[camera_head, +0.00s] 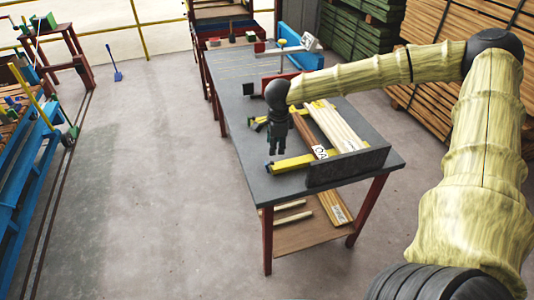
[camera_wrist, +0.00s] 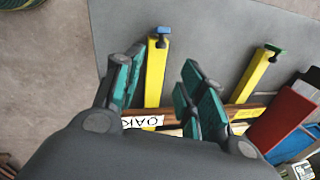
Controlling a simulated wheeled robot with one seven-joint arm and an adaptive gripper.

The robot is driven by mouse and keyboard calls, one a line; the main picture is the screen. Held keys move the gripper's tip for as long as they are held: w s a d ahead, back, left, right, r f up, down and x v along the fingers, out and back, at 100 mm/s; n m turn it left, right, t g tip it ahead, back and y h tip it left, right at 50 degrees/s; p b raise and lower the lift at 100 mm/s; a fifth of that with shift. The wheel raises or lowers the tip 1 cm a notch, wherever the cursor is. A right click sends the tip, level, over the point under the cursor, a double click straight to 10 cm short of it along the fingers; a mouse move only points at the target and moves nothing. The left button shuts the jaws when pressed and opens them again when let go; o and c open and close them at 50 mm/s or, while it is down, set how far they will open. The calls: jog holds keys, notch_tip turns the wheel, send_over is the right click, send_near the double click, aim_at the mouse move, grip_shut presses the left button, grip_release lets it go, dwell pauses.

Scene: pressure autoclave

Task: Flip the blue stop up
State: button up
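The blue stop (camera_wrist: 163,30) is a small blue piece on a dark pivot at the end of a yellow bar (camera_wrist: 156,75) in the wrist view. In the head view the blue stop (camera_head: 267,168) shows small near the table's left edge, at the end of the yellow bar (camera_head: 300,162). My gripper (camera_wrist: 162,63) is open and empty, with teal pads on either side of the yellow bar as seen from the wrist. In the head view my gripper (camera_head: 275,150) points down above the table, close to the blue stop. Contact cannot be told.
A second yellow bar carries a green stop (camera_wrist: 276,48). Boards, one marked OAK (camera_wrist: 142,122), lie across the bars. A dark upright plate (camera_head: 347,166) stands at the table's near end. A red block (camera_wrist: 283,120) is to the right. The grey tabletop (camera_head: 235,110) has bare room.

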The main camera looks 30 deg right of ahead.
jog(key=shift+w+d+f+p, duration=0.1)
jog(key=shift+w+f+p, duration=0.3)
jog(key=shift+f, duration=1.3)
jog(key=shift+w+d+f+p, duration=0.1)
jog(key=shift+w+f+p, duration=0.3)
jog(key=shift+f, duration=1.35)
jog(key=shift+w+f+p, duration=0.25)
jog(key=shift+f+p, duration=0.25)
jog(key=shift+f, duration=1.2)
jog(key=shift+r, duration=0.1)
grip_shut()
jog(key=shift+d, duration=0.1)
